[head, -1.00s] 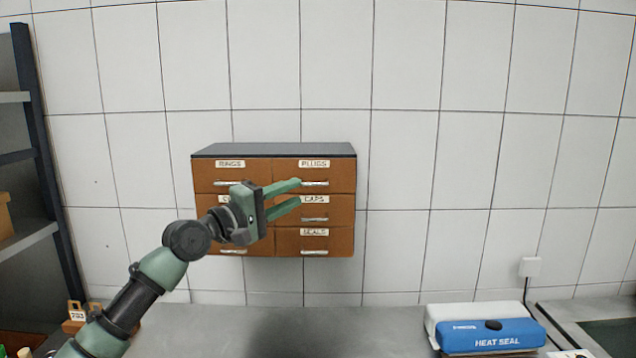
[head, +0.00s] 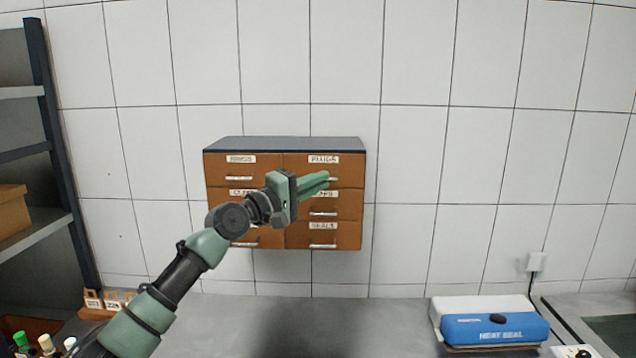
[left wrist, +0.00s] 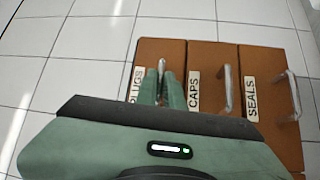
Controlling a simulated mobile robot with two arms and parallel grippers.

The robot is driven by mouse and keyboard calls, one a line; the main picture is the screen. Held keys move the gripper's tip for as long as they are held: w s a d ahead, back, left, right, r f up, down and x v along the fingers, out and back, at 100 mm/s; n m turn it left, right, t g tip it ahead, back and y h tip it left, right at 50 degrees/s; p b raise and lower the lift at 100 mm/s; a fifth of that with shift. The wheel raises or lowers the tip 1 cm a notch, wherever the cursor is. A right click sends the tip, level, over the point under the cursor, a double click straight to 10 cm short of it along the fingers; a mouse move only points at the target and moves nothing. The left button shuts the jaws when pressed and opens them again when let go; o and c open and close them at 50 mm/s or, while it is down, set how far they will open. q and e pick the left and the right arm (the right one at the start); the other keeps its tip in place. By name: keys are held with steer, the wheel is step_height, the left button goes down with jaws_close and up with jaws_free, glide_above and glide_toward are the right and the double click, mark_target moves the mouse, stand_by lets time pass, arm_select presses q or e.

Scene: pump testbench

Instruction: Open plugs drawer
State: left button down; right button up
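A brown drawer cabinet (head: 285,143) with a dark top is against the tiled wall. Its plugs drawer (head: 350,164) is at the upper right and looks flush with the other fronts. My left gripper (head: 325,181) is at this drawer's handle, with its green fingers close together. In the left wrist view the plugs handle (left wrist: 161,66) shows between the fingertips (left wrist: 162,88), which appear shut on it. My right gripper is not in view.
The caps drawer (head: 350,203) and seals drawer (head: 350,236) are below, with protruding handles. A blue heat sealer (head: 490,330) is on the grey counter (head: 390,320) at right. A dark shelf (head: 60,150) stands at left. The counter's middle is clear.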

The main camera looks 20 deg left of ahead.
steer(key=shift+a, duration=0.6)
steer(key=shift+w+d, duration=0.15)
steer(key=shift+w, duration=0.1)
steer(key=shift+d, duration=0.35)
